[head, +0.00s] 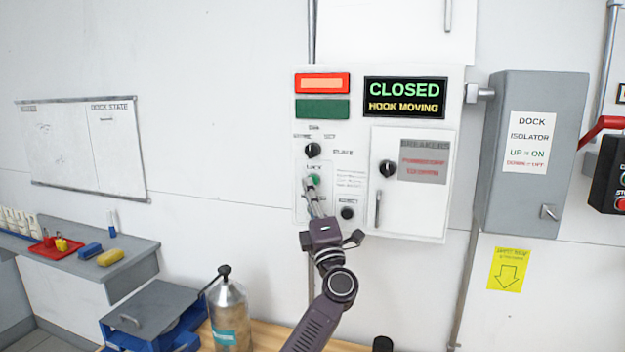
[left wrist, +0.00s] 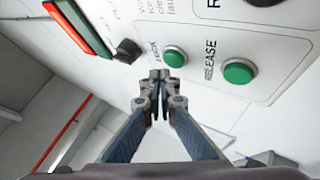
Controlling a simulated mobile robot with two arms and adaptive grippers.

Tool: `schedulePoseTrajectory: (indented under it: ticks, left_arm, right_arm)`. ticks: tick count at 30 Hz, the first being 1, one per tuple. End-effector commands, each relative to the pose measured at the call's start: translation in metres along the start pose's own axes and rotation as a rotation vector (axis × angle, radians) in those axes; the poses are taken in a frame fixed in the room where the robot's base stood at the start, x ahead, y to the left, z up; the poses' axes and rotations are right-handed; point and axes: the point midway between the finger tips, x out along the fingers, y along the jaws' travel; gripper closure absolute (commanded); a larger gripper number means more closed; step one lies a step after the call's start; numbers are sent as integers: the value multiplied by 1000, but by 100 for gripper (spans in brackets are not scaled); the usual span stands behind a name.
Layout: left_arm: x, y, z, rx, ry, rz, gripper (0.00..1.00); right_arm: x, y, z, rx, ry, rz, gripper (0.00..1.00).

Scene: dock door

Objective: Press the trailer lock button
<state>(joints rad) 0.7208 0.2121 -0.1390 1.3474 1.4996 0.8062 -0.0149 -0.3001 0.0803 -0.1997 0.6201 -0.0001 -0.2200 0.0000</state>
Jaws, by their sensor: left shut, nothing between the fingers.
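The lock button is a round green button (head: 315,179) on the white control panel (head: 342,232). In the left wrist view the green lock button (left wrist: 175,57) sits beside the word LOCK. My left gripper (head: 309,184) is shut and empty, with its tips at the lock button in the head view. In the left wrist view the gripper's tips (left wrist: 160,76) appear just below and left of that button; whether they touch the panel I cannot tell. A second green button labelled RELEASE (left wrist: 238,72) is to the right; my gripper hides it in the head view.
The panel's display (head: 405,97) reads CLOSED and HOOK MOVING. A red lamp (head: 323,83) looks lit above a dark green one (head: 322,109). Black knobs (head: 312,150) and a small door (head: 410,205) are nearby. A grey isolator box (head: 530,150) juts out at right.

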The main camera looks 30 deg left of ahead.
Motion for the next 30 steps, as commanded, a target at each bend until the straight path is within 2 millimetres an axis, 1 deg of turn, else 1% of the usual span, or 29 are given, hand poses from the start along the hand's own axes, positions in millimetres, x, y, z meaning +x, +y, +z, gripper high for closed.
schedulePoseTrajectory:
  ticks: [7,15,21,30]
  left_arm:
    - [-1,1,-1,1,0,-1,100]
    - [-17,16,-14,2,0,-1,100]
    - [-30,24,-23,1,0,-2,100]
    - [-35,25,-26,1,0,0,100]
  right_arm:
    - [-2,0,0,0,0,0,60]
    - [-25,0,-2,0,0,0,60]
    - [-36,0,-3,0,0,-1,60]
    - [-36,0,-3,0,0,-1,60]
